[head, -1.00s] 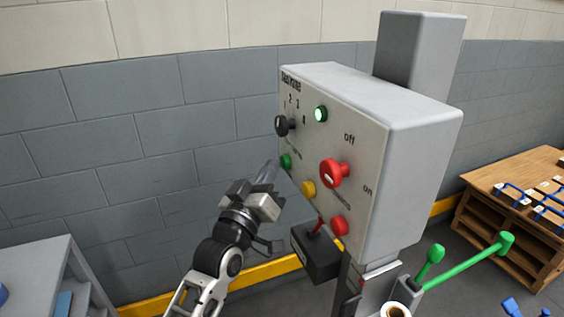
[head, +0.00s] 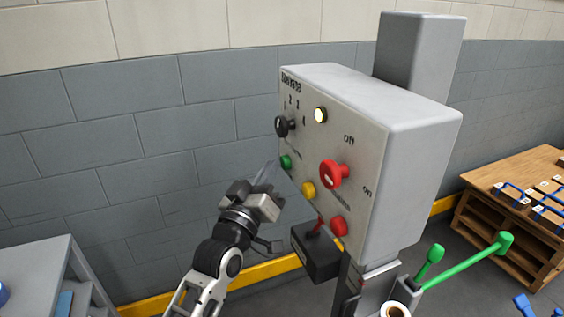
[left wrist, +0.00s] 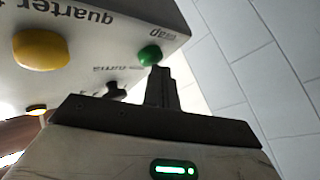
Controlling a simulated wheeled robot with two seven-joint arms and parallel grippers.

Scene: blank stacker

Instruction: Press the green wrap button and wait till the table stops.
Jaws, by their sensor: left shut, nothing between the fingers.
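The grey control box (head: 420,150) has a green button (head: 286,161) at the lower left of its front face. My left gripper (head: 268,172) is shut and empty, its fingertips just left of the green button, with a small gap in the head view. In the left wrist view the fingertips (left wrist: 158,75) point at the green button (left wrist: 149,54) and overlap its lower edge; I cannot tell whether they touch. The turning table is not in view. My right gripper is not in view.
A wooden bench (head: 500,222) stands beyond.

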